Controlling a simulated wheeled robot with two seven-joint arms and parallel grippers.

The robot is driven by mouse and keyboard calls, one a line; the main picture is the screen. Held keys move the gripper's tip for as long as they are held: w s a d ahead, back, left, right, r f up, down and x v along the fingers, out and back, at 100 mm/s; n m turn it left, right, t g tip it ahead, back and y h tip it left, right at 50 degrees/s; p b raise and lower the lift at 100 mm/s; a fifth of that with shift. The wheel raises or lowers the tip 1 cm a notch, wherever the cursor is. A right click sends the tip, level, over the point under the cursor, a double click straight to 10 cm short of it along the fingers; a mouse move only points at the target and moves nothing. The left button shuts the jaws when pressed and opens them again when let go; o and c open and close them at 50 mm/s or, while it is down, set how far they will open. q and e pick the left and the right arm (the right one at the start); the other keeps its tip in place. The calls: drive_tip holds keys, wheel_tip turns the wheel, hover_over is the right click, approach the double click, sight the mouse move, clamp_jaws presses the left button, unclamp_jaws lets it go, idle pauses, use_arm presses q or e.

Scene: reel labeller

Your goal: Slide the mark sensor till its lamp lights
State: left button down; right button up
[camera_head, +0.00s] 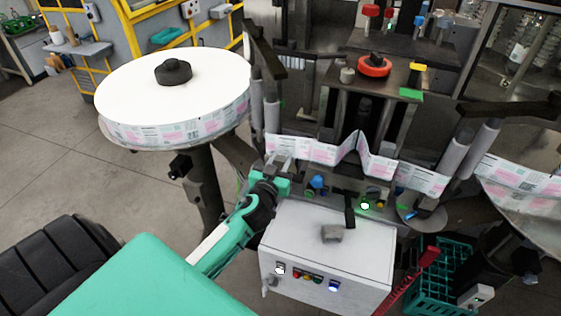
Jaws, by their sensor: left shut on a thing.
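My left gripper (283,164) reaches in from the lower left and is shut at the left end of the label web (322,151). It is shut on a small part at the web's lower edge, which looks like the mark sensor; the jaws hide most of it. A small lamp (365,206) glows greenish white below the web, right of the gripper. I cannot tell whether it belongs to the sensor. My right gripper is not in view.
A large white label reel (172,88) stands at the left. A white control box (328,252) with coloured buttons is just below right of the gripper. Grey rollers (453,155) flank the web. A green crate (440,285) stands at the lower right.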

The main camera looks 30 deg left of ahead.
use_arm(q)
drive_tip(key=shift+d+f+b, duration=0.1)
drive_tip(key=shift+d+b, duration=0.05)
drive_tip(key=shift+b, duration=0.15)
drive_tip(key=shift+w+d, duration=0.1)
drive_tip(key=shift+d, duration=0.1)
drive_tip(key=c, duration=1)
unclamp_jaws()
drive_tip(key=shift+c, duration=0.2)
